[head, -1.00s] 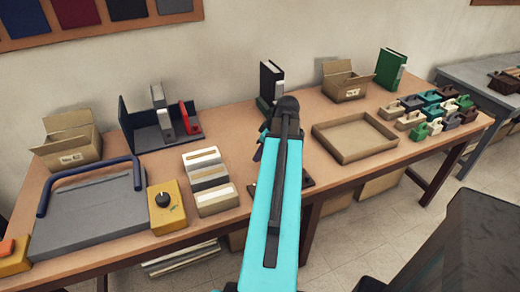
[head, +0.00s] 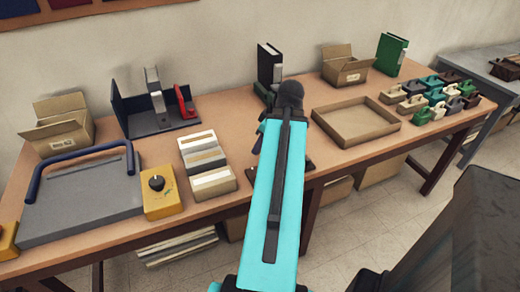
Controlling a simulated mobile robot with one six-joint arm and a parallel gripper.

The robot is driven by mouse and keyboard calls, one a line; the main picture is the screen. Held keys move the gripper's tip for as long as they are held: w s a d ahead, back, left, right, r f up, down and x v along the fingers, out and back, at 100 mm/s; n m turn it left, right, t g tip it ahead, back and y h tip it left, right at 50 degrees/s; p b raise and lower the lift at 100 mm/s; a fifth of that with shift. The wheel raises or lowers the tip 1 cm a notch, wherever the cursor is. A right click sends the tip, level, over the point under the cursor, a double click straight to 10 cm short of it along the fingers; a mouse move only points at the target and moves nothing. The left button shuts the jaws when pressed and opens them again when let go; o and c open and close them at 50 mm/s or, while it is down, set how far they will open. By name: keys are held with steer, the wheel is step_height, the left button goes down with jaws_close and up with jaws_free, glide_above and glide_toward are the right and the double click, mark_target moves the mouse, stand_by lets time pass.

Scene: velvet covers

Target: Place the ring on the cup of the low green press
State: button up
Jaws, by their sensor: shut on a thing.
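My cyan arm reaches over the middle of the table and its dark joint is in front of the back part. My gripper is hidden behind the arm, so its fingers and anything in them do not show. A dark green piece (head: 262,93) shows just left of the arm's far end, below a black binder. A dark flat base (head: 308,167) peeks out on the arm's right side. I cannot tell whether either belongs to the low green press. The ring and the cup are not visible.
On the wooden table (head: 220,114), a shallow cardboard tray (head: 385,133) lies right of the arm, with several coloured handled pieces (head: 436,95) beyond it. Left are card boxes (head: 213,182), a yellow dial box (head: 160,200) and a grey board with a blue bar (head: 75,205).

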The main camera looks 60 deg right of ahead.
steer(key=shift+s+a+f+b, duration=0.25)
steer(key=shift+a+b, duration=0.1)
steer(key=shift+b, duration=1.7)
steer(key=shift+s+a+b, duration=0.1)
steer(key=shift+b, duration=0.35)
steer(key=shift+s+a+r+b, duration=0.1)
steer(key=shift+a+b, duration=0.05)
steer(key=shift+b, duration=0.45)
steer(key=shift+s+a+r+b, duration=0.15)
steer(key=shift+a+b, duration=0.1)
steer(key=shift+b, duration=0.45)
steer(key=shift+r, duration=0.1)
